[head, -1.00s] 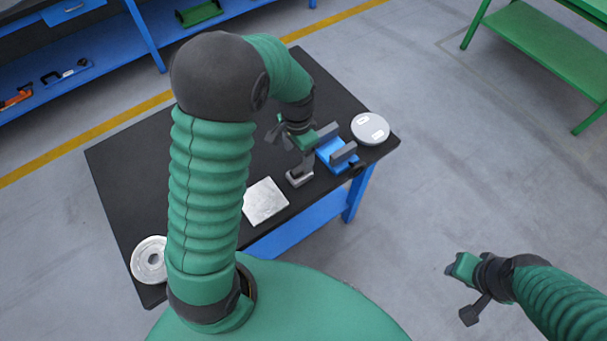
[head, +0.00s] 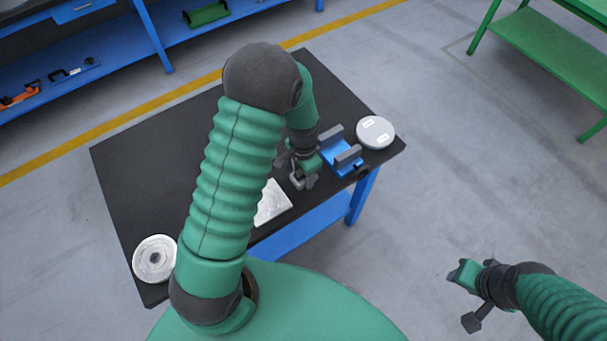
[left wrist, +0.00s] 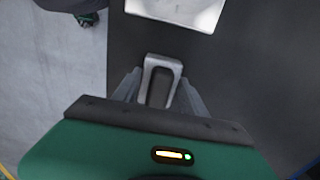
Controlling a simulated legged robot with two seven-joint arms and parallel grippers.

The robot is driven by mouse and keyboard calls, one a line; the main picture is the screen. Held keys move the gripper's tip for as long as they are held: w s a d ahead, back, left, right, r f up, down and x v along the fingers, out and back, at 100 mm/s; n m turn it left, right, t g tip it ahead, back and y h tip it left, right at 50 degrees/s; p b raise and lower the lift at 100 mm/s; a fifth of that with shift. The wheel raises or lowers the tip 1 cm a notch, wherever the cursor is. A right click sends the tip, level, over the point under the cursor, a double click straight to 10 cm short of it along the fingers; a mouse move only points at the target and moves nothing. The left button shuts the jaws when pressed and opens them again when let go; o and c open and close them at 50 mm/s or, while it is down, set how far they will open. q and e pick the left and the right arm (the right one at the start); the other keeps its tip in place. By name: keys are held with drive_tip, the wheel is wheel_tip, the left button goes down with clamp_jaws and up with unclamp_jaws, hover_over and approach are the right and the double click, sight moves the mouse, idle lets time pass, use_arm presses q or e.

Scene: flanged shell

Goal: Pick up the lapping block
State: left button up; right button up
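The lapping block, a small grey block with a loop-like top, shows in the left wrist view (left wrist: 162,66) between the fingers of my left gripper (left wrist: 160,88). In the head view my left gripper (head: 304,178) is down at the front edge of the black table and largely covers the block (head: 296,179). The left fingers stand apart on either side of the block; no firm contact shows. My right gripper (head: 468,297) is open and empty, off to the right over the floor.
A blue vise-like fixture (head: 341,160) with grey jaws stands just right of the left gripper. A grey disc (head: 375,132) with labels lies behind it. A whitish square plate (head: 272,205) lies to the left, partly hidden by my arm. A ringed flanged disc (head: 155,258) lies at the table's near left.

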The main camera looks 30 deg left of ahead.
use_arm(q)
drive_tip(key=shift+d, duration=0.1)
clamp_jaws()
drive_tip(key=shift+w+r, duration=0.1)
drive_tip(key=shift+r, duration=0.4)
drive_tip(key=r, duration=0.2)
drive_tip(key=shift+s+d+r, duration=0.15)
drive_tip(key=shift+s+r, duration=0.2)
drive_tip(key=s+d+r, duration=0.1)
drive_tip(key=s+d, duration=0.7)
drive_tip(key=s, duration=0.5)
drive_tip(key=shift+r, duration=0.2)
